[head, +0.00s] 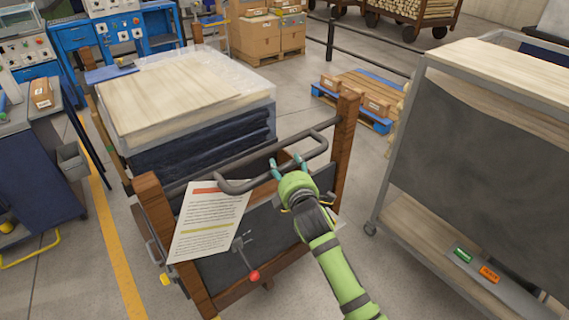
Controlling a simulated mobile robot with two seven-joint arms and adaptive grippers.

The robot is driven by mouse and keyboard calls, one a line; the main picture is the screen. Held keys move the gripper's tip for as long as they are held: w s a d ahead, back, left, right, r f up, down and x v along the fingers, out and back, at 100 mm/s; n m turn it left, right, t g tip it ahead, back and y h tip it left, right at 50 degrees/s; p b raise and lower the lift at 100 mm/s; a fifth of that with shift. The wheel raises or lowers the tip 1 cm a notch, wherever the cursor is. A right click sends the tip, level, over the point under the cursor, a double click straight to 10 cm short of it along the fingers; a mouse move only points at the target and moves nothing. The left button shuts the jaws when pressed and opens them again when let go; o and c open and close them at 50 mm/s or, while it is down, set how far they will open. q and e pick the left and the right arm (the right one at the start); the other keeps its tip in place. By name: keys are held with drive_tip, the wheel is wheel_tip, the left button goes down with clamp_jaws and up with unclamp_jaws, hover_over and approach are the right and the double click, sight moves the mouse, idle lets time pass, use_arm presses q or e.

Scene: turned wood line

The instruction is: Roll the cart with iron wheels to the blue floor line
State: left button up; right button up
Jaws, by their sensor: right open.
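A wooden cart (346,150) with brown corner posts stands in front of me; its wheels are hidden, so I cannot tell if they are iron. A dark metal push handle (237,186) spans its near end. My right gripper (287,164) is open at the handle's right part, its teal fingertips beside the bar; I cannot tell whether they touch it. A printed sheet (208,222) hangs at the cart's near left, and a lever with a red knob (254,276) sits on the end panel. No blue floor line shows. My left gripper is not in view.
Beyond the handle is a wrapped stack of pale boards (180,90). A grey-framed rack (400,150) stands close on the right. A yellow floor line (121,265) runs along the left. A blue pallet with boxes (352,103) lies behind. Some floor is clear between pallet and stack.

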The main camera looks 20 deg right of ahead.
drive_tip(key=shift+w+f, duration=0.1)
drive_tip(key=shift+w, duration=0.6)
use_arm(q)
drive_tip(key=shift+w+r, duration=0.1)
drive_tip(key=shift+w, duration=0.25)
use_arm(e)
drive_tip(key=shift+w, duration=0.1)
clamp_jaws()
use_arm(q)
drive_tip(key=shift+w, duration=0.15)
use_arm(e)
drive_tip(key=shift+d+f, duration=0.1)
drive_tip(key=shift+f, duration=0.05)
